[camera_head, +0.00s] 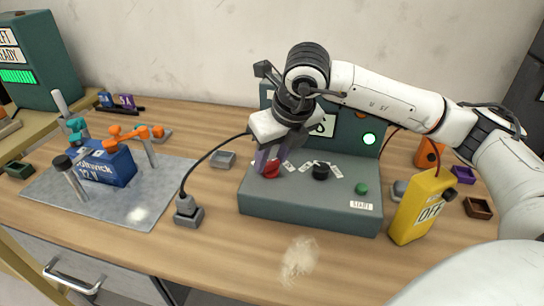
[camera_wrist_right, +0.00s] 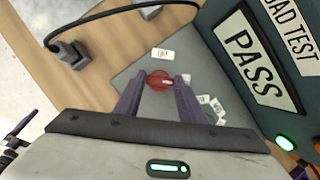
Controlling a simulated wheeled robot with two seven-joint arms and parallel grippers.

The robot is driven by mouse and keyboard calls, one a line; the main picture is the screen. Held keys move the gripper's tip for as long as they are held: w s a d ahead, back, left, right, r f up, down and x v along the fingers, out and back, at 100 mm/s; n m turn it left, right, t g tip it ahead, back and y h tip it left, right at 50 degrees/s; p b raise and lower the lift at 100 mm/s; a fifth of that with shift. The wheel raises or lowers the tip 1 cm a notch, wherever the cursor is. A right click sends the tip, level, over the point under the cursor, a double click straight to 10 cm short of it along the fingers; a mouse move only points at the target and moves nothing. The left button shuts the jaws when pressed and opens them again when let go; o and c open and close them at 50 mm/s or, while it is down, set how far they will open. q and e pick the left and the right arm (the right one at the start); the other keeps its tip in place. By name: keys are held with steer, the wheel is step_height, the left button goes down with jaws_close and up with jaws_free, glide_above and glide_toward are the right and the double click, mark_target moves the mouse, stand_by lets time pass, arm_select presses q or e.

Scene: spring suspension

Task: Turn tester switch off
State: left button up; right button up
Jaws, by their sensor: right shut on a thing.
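The tester (camera_head: 310,205) is a dark green console with a sloped front panel and an upright back. Its red rotary switch (camera_head: 270,170) is at the panel's left and also shows in the right wrist view (camera_wrist_right: 160,82). My right gripper (camera_head: 266,158) reaches down from above, its purple fingers shut on the switch, one on each side. In the wrist view the switch's pale mark points right, towards several small white labels (camera_wrist_right: 205,101); another label (camera_wrist_right: 162,54) lies above it. The display reads PASS (camera_wrist_right: 254,62), and a green lamp (camera_head: 369,139) is lit. My left gripper is not in view.
A black knob (camera_head: 320,171) and green start button (camera_head: 361,188) are on the same panel. A black cable runs to a grey plug (camera_head: 188,211) at left. A yellow OFF-marked unit (camera_head: 421,207) stands close at right. A blue battery (camera_head: 103,165) sits on a grey mat.

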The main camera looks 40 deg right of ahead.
steer(key=shift+d+f+n+y+b, duration=0.15)
steer(key=shift+n+y+b, duration=0.35)
steer(key=shift+n+b, duration=0.7)
steer(key=shift+n+y, duration=0.4)
steer(key=shift+n, duration=0.6)
steer(key=n+y+b, duration=0.1)
steer(key=n, duration=0.1)
steer(key=shift+w+d+n+g, duration=0.1)
steer(key=shift+n+g, duration=0.2)
steer(key=shift+n, duration=0.1)
steer(key=n, duration=0.2)
steer(key=shift+d+r+n+g+y, duration=0.1)
steer(key=shift+r+n+g+y, duration=0.2)
steer(key=shift+y, duration=0.1)
steer(key=n+p, duration=0.1)
steer(key=n, duration=0.1)
steer(key=shift+w+n+g+y, duration=0.15)
steer(key=shift+n+g+y, duration=0.15)
steer(key=shift+n+g, duration=0.1)
steer(key=shift+n+g+p, duration=0.4)
steer(key=shift+n, duration=0.4)
steer(key=shift+w+f+n+g+y+p, duration=0.1)
steer(key=shift+n+g+y+p, duration=0.15)
steer(key=shift+n, duration=0.55)
steer(key=shift+w+n+g+y+p, duration=0.15)
steer(key=shift+n+g, duration=0.2)
steer(key=shift+n, duration=0.45)
steer(key=shift+s+n, duration=0.1)
steer(key=shift+n, duration=0.2)
